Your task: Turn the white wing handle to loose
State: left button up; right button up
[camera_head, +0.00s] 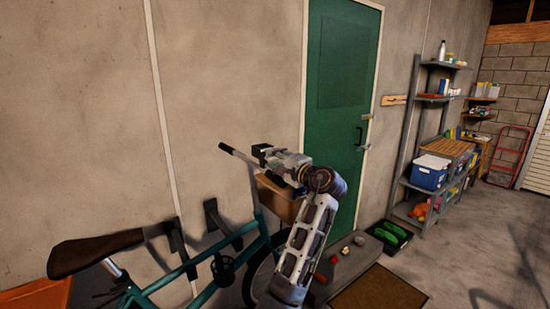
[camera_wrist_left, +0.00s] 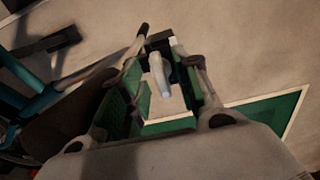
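The white wing handle (camera_wrist_left: 160,75) shows in the left wrist view as a small pale lever on a dark mount in front of the concrete wall. My left gripper (camera_wrist_left: 162,60) has its two fingers apart, one on each side of the lever. I see gaps beside the lever, so the fingers do not look closed on it. In the head view my left gripper (camera_head: 262,152) points left near the bicycle's handlebar and hides the handle. My right gripper is in neither view.
A teal bicycle (camera_head: 150,289) hangs or stands by black wall hooks (camera_head: 172,240), close below my left arm. A green door (camera_head: 341,90) is behind the arm. Shelving (camera_head: 414,120) and a blue bin (camera_head: 428,174) stand to the right. Open floor (camera_head: 465,235) lies at right.

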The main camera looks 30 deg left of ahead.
pick_arm(q)
jog(key=shift+w+a, duration=0.1)
jog(key=shift+a, duration=0.1)
jog(key=shift+c, duration=0.5)
grip_shut()
